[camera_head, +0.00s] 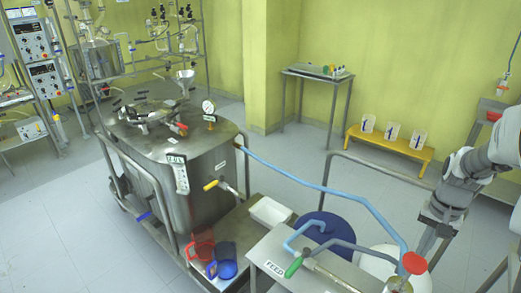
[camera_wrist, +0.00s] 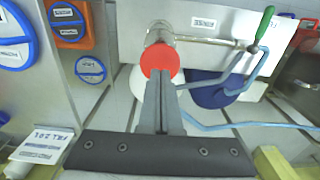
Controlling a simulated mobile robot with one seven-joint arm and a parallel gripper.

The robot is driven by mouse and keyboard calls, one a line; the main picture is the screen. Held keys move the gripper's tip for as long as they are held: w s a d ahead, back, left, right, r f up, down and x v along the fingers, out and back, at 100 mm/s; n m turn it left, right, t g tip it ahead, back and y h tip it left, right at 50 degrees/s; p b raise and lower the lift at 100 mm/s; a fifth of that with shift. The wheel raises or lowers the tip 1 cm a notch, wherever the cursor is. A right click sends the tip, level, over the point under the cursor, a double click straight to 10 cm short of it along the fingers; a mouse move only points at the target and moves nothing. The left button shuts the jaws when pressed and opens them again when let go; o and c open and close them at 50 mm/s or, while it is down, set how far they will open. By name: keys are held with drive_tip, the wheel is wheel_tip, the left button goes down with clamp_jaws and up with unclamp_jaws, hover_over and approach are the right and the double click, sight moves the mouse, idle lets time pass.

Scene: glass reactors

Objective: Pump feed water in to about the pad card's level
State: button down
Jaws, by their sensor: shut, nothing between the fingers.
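The steel tank (camera_head: 210,160) stands at centre left in the head view. A small white card with dark print (camera_head: 181,178) is on its front; its writing is too small to read, and no water level is visible. A blue hose (camera_head: 320,187) runs from the tank to the pump by the bench marked FEED (camera_head: 330,262). The pump has a red cap (camera_head: 414,263) and a green-ended lever (camera_head: 293,267). My gripper (camera_wrist: 160,80) is shut and empty, its fingertips against or just in front of the red cap (camera_wrist: 160,61) in the wrist view; contact is unclear.
A red jug (camera_head: 201,246), blue jug (camera_head: 225,262) and white tray (camera_head: 270,211) sit beside the tank. A blue drum (camera_head: 318,226) stands behind the bench. A metal rail (camera_head: 380,168) crosses behind the pump.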

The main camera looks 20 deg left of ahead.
sight(416, 260)
idle(0.4)
wheel_tip(416, 260, up, 6)
drive_tip(key=p, duration=0.4)
idle(0.5)
drive_tip(key=s+a+r+n+t, duration=0.1)
drive_tip(key=s+a+r, duration=0.2)
drive_tip(key=s+r, duration=0.25)
drive_tip(key=s+a+r+n+t, duration=0.1)
drive_tip(key=s+a+r+t, duration=0.2)
drive_tip(key=r, duration=0.4)
drive_tip(key=s+a+r+n, duration=0.1)
drive_tip(key=s, duration=0.6)
drive_tip(key=s+a+r+n+t, duration=0.1)
drive_tip(key=s+a+r, duration=0.1)
drive_tip(key=s, duration=0.5)
drive_tip(key=shift+a+r+n+t, duration=0.3)
drive_tip(key=shift+a, duration=0.15)
